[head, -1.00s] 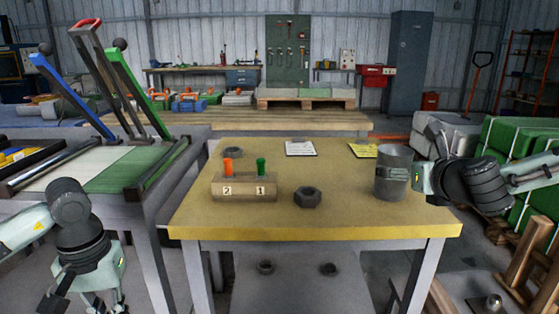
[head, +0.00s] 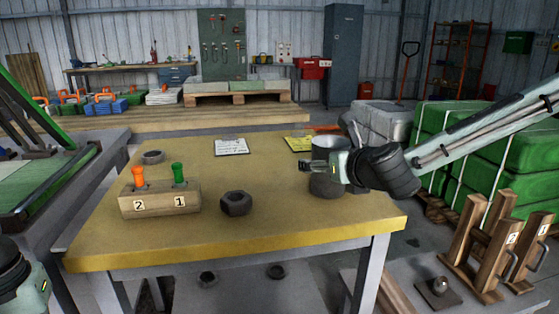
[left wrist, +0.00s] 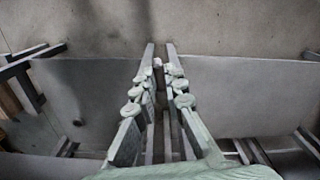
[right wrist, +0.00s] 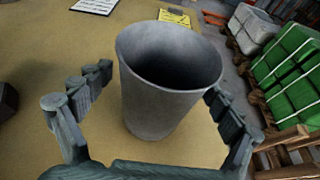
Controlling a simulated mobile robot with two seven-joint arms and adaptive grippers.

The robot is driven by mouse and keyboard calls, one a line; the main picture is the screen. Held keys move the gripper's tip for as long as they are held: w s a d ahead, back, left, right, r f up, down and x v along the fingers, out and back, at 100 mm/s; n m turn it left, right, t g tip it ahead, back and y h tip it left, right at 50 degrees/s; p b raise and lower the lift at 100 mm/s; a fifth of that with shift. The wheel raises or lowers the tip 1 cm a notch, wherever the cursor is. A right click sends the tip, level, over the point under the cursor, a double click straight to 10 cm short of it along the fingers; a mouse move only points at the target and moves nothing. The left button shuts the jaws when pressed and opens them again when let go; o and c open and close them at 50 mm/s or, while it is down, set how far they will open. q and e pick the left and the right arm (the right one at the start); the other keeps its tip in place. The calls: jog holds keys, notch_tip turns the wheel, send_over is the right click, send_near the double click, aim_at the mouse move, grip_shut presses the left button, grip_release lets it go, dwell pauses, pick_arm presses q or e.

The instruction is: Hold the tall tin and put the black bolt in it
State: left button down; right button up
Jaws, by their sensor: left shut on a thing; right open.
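The tall grey tin (head: 326,187) stands upright at the right of the yellow table, partly hidden by my right gripper (head: 308,168). In the right wrist view the empty-looking tin (right wrist: 165,95) stands between the spread fingers of my open right gripper (right wrist: 158,84). I cannot tell whether they touch it. My left gripper (left wrist: 160,52) is low over the floor, away from the table. It is shut on a small pale pinkish thing (left wrist: 157,62), mostly hidden between its fingertips. I cannot make out a black bolt for sure; a dark hexagonal nut-like piece (head: 236,203) lies mid-table.
A wooden block (head: 160,199) with orange and green pegs, numbered 2 and 1, is on the table's left. A dark ring (head: 152,157), a white sheet (head: 231,147) and a yellow note (head: 299,144) lie behind. Wooden stands (head: 490,245) are at the right.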

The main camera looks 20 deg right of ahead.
jog(key=shift+c, duration=0.4)
jog(key=c, duration=1.2)
jog(key=o, duration=1.3)
jog(key=shift+c, duration=0.2)
